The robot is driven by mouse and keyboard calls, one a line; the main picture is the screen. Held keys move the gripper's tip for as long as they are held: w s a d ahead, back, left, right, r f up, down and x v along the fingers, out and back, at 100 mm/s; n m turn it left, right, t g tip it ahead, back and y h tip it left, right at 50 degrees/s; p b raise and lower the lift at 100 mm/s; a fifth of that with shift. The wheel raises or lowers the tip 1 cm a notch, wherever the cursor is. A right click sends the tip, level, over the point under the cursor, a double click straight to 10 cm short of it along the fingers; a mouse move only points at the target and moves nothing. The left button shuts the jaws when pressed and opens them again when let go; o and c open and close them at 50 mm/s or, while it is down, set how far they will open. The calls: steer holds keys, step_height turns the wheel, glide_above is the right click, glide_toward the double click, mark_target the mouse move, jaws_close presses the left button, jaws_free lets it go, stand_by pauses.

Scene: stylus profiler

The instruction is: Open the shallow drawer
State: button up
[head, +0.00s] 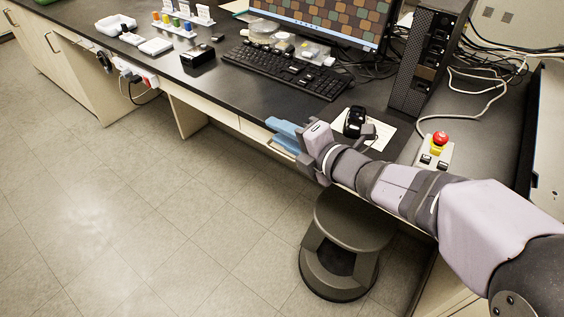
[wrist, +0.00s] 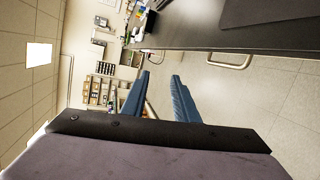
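The shallow drawer's pale front (head: 252,131) runs under the dark bench top in the head view, partly hidden by my gripper. It looks flush with the bench front. A pale bar handle (wrist: 230,62) shows in the wrist view, below the bench edge and to the right of my fingers. My gripper (head: 283,136) is at the bench's front edge, just outside it. In the wrist view its two blue fingers (wrist: 160,98) stand apart with a gap between them. Nothing shows held between them, and the handle is not between them.
A keyboard (head: 287,76), a monitor (head: 330,20) and a computer tower (head: 428,58) stand on the bench. A red stop button box (head: 434,151) sits near my arm. A dark round stool (head: 345,240) stands on the floor below my arm. The floor to the left is clear.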

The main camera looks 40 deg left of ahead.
step_height(320, 180, down, 2)
steer(key=s+a+g+b, duration=0.1)
steer(key=s, duration=0.1)
steer(key=m+t+y+b, duration=0.1)
steer(key=m+t+b, duration=0.3)
steer(key=m+b, duration=0.2)
glide_toward(281, 153)
steer(key=shift+w+a+f, duration=0.25)
steer(key=shift+w+a, duration=0.1)
steer(key=shift+a, duration=0.25)
steer(key=shift+w+a+f, duration=0.2)
steer(key=shift+w+a, duration=0.15)
steer(key=shift+a, duration=0.25)
steer(key=shift+p+x, duration=0.3)
steer(key=shift+x, duration=3.35)
steer(key=shift+s+r, duration=0.1)
jaws_close()
